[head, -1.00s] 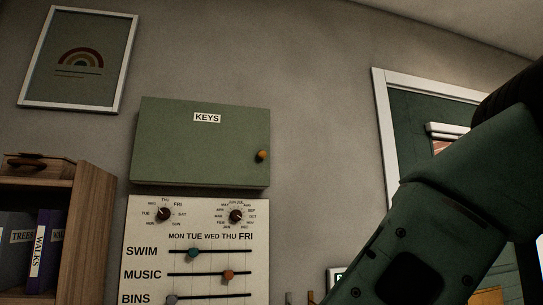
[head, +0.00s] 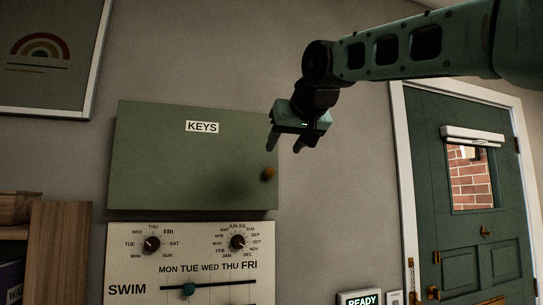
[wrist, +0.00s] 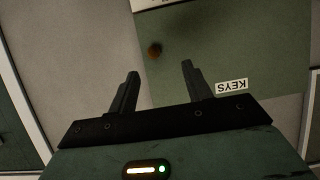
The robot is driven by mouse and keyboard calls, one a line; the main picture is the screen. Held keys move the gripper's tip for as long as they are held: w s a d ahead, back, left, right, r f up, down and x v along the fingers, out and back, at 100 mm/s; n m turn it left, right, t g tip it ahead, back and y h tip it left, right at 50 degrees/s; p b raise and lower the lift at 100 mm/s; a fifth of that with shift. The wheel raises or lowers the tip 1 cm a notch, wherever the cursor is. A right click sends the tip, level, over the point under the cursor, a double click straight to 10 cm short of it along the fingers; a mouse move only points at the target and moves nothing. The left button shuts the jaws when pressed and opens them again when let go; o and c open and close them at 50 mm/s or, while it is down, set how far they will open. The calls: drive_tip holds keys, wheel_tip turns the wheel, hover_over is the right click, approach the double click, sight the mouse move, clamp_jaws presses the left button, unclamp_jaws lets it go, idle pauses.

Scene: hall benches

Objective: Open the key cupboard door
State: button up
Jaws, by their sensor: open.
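The key cupboard (head: 160,165) is a flat green box on the wall with a white KEYS label. Its door looks shut. An orange-brown round knob (head: 269,173) sits near the door's right edge. My gripper (head: 285,150) is open and empty, in front of the cupboard's upper right corner, above the knob and apart from it. In the wrist view the cupboard appears upside down, and the knob (wrist: 154,50) shows beyond the two open fingers (wrist: 160,70), between their lines.
A white planner board (head: 130,250) with dials and sliders hangs just below the cupboard. A framed rainbow picture (head: 40,60) is at upper left, and a wooden shelf (head: 60,250) at lower left. A green door (head: 450,110) stands at right. The wall between is bare.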

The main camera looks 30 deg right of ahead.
wheel_tip(320, 180, up, 2)
drive_tip(key=d, duration=0.1)
drive_tip(key=p, duration=0.7)
approach(270, 171)
drive_tip(key=shift+h, duration=0.3)
drive_tip(key=x, duration=0.9)
drive_tip(key=shift+a, duration=0.1)
drive_tip(key=shift+b, duration=0.3)
clamp_jaws()
drive_tip(key=shift+f, duration=0.1)
